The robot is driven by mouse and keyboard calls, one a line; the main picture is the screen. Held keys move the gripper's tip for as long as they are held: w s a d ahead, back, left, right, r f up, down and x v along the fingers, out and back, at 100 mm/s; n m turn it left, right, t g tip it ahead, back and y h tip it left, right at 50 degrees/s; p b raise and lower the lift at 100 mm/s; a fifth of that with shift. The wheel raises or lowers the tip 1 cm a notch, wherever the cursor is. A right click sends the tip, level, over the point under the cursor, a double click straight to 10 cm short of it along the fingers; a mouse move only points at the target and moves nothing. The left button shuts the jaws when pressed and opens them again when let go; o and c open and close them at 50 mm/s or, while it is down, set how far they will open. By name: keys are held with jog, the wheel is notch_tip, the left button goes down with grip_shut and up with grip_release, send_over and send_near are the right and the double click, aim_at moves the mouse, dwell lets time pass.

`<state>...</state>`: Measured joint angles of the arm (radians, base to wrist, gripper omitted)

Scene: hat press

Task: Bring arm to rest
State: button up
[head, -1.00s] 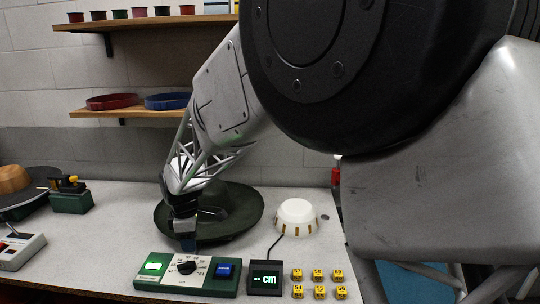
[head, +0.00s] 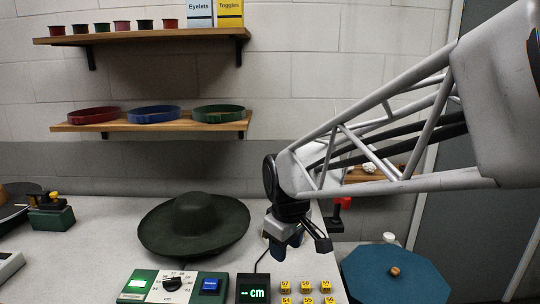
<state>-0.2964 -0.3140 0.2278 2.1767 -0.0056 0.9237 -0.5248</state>
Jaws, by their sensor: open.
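My arm reaches in from the right in the head view. Its wrist hangs over the right part of the white bench, and my gripper (head: 298,243) points down there. Its jaws are open with nothing seen between them. The gripper is right of the dark green wide-brimmed hat (head: 195,217), which lies on the bench apart from it.
The green control box (head: 172,285) and the "-- cm" display (head: 253,289) stand in front. Yellow numbered blocks (head: 308,286) lie beside them. Shelves (head: 150,124) hang on the wall.

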jog(key=s+d+m+t, duration=0.1)
jog(key=s+d+m, duration=0.8)
jog(key=s+d, duration=0.6)
jog(key=s, duration=0.3)
jog(key=shift+s+f+m+h, duration=0.2)
jog(key=shift+s+m+h, duration=0.1)
jog(key=shift+s, duration=0.05)
